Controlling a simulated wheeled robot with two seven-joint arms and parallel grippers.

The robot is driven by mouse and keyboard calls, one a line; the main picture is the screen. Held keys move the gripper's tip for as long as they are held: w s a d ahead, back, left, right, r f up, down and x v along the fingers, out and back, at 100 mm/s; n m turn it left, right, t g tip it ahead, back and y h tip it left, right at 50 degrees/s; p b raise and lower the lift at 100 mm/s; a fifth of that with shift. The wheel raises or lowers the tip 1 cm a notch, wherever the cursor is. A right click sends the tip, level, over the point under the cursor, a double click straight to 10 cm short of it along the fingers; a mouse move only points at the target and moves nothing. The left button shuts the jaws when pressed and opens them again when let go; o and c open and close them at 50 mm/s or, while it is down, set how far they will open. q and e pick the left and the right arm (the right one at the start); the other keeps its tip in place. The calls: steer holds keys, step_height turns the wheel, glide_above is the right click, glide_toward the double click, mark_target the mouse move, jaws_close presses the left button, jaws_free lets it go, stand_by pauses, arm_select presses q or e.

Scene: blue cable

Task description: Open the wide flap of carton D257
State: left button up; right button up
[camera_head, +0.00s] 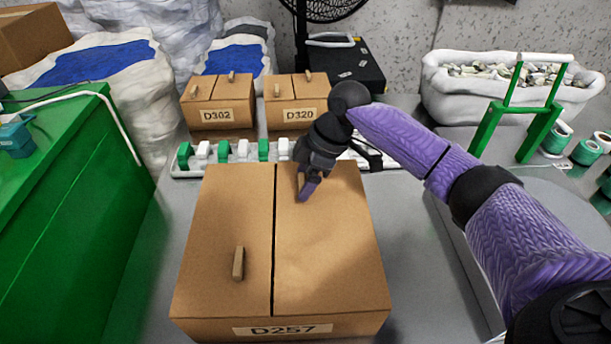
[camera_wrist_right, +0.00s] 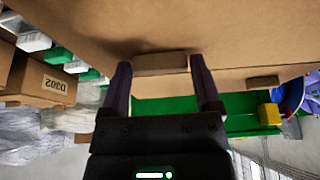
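Carton D257 (camera_head: 281,330) is a brown box in the middle of the head view, its label on the near side. Its top has two flaps that look closed, with a dark seam between them. The right flap (camera_head: 335,245) looks a little wider than the left flap (camera_head: 215,215). The left flap has a small brown handle (camera_head: 238,263). My right gripper (camera_head: 307,190) is over the far part of the right flap. In the wrist view its fingers (camera_wrist_right: 160,75) are apart, on either side of a brown handle (camera_wrist_right: 160,63); I cannot tell whether they touch it. My left gripper is not in view.
Cartons D302 (camera_head: 218,115) and D320 (camera_head: 298,114) stand behind, beyond a rack of green and white pieces (camera_head: 224,152). A green cabinet (camera_head: 70,190) is at left. A white bin (camera_head: 440,90) and a green frame (camera_head: 540,128) are at right.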

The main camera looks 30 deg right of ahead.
jaws_close()
